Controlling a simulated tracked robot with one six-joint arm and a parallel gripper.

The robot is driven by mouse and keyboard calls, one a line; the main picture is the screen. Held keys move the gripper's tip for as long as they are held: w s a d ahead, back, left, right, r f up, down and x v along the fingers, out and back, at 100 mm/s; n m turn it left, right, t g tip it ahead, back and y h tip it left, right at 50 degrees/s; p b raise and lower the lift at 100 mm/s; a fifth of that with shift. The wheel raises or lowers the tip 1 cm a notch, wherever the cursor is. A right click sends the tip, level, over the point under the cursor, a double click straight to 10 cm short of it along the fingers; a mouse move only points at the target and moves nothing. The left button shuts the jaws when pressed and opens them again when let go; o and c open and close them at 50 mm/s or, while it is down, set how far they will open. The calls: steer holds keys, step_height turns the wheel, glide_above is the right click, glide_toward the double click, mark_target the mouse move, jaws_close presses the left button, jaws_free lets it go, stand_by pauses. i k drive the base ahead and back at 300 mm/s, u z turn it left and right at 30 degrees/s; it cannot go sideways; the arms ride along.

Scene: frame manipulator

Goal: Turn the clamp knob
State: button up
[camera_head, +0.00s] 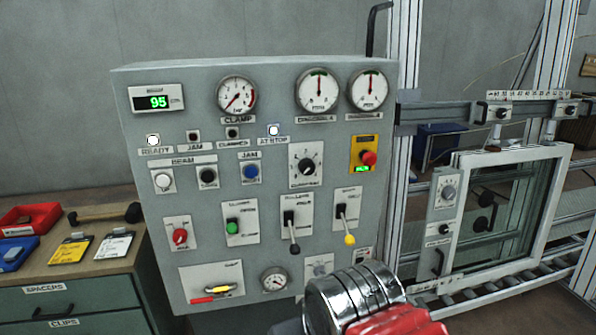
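A grey control panel (155,220) stands upright ahead. A pressure gauge (237,95) labelled CLAMP is at its upper left-middle, needle toward the lower left. A black rotary knob (306,166) sits at the panel's right-middle. A red knob (180,236) is at the lower left. A plate (211,285) with a yellow and a red handle is at the bottom left; its label is too small to read surely. I cannot tell which control is the clamp knob. My arm's chrome and red end (350,300) is at the bottom, apart from these controls; its fingers cannot be made out.
Two levers, black-tipped (295,248) and yellow-tipped (350,239), stick out of the panel. A red emergency button (368,158) is at right. A framed window (555,205) stands on rollers at right. A drawer bench (85,270) with trays and a mallet is at left.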

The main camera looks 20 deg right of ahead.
mark_target(307, 166)
steer(key=u, duration=0.25)
steer(key=i, duration=0.9)
